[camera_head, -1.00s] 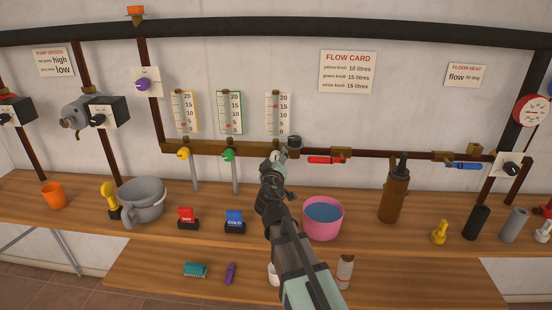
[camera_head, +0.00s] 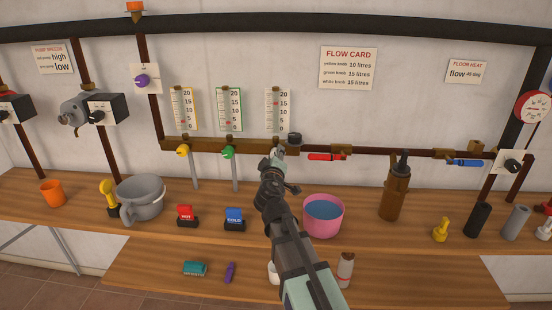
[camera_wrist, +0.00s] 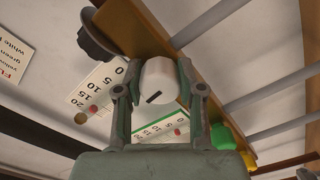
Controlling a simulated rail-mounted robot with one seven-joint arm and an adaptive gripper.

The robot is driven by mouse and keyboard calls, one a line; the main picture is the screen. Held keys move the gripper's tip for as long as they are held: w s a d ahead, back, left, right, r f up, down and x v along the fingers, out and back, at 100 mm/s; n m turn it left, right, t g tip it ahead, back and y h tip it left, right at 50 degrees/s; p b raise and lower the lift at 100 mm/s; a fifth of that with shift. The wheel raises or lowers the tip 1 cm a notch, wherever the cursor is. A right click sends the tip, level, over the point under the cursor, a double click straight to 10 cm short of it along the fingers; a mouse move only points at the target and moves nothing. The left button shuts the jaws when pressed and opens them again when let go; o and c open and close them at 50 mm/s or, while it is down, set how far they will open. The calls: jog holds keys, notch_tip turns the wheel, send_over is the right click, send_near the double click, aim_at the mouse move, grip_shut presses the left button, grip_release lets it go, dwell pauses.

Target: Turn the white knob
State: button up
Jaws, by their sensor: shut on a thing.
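The white knob (camera_wrist: 158,82) sits on the brass manifold (camera_wrist: 165,35), its dark slot facing me in the wrist view. My gripper (camera_wrist: 161,92) is shut on it, with one finger on each side. In the head view my gripper (camera_head: 277,156) hides most of the knob. Its gauge (camera_head: 278,108) hangs just above, with a red marker close to the 15 line. The flow card (camera_head: 348,68) on the wall reads 15 litres for the white knob.
The green knob (camera_head: 228,153) and yellow knob (camera_head: 182,151) are to the left on the same manifold. A red-handled valve (camera_head: 326,157) is close on the right. A pink bucket of water (camera_head: 323,214) stands on the bench beside my arm.

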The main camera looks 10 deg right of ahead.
jog(key=o, duration=1.1)
jog(key=shift+o, duration=0.2)
jog(key=v, duration=0.7)
jog(key=shift+s, duration=0.25)
jog(key=shift+a, duration=0.1)
